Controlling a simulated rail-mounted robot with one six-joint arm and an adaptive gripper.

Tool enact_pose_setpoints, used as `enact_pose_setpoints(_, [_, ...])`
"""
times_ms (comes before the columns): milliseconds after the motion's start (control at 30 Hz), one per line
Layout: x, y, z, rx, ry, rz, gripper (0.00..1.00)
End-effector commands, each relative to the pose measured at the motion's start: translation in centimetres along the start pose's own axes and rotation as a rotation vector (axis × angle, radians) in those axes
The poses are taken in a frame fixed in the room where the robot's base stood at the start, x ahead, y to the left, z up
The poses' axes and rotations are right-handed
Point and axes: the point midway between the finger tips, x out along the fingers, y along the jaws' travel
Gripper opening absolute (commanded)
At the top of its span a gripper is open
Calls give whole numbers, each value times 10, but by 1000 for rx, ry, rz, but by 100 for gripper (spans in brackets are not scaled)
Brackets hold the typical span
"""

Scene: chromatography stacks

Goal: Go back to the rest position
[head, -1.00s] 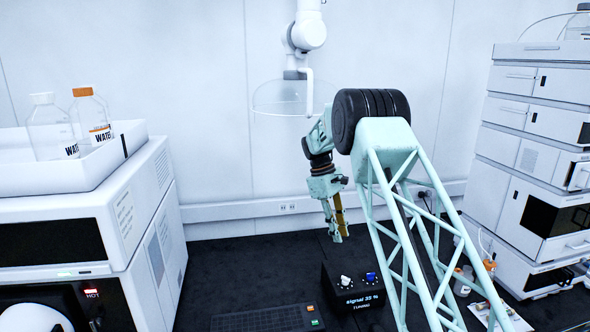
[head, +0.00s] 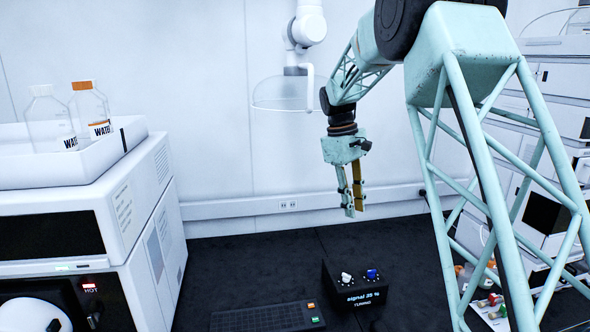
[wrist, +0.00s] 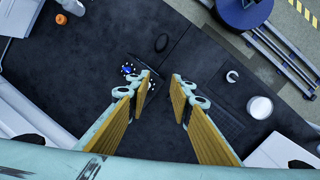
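My gripper (head: 354,208) hangs pointing down in the head view, above the back part of the dark bench and clear of the tuning box. In the wrist view my gripper (wrist: 163,85) shows its two yellow-padded fingers apart with nothing between them, over the bare dark bench top. The black tuning box (head: 354,292), with a white knob, a blue knob and a "signal" display, stands on the bench below my gripper. In the wrist view the tuning box (wrist: 134,72) is partly hidden behind the left finger.
A white instrument (head: 85,200) with a tray of two water bottles (head: 92,112) stands at left. A white instrument stack (head: 562,98) stands at right, partly behind my arm. A keypad (head: 265,318) lies in front. A clear hood (head: 285,92) hangs at the back wall.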

Motion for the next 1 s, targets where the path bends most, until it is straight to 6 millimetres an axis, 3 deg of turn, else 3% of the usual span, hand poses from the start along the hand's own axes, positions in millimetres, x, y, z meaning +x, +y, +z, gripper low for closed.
enact_pose_setpoints(433, [-44,-29,63,90,60,4,20])
enact_pose_setpoints(1000, [-82,-76,146,205,134,4,20])
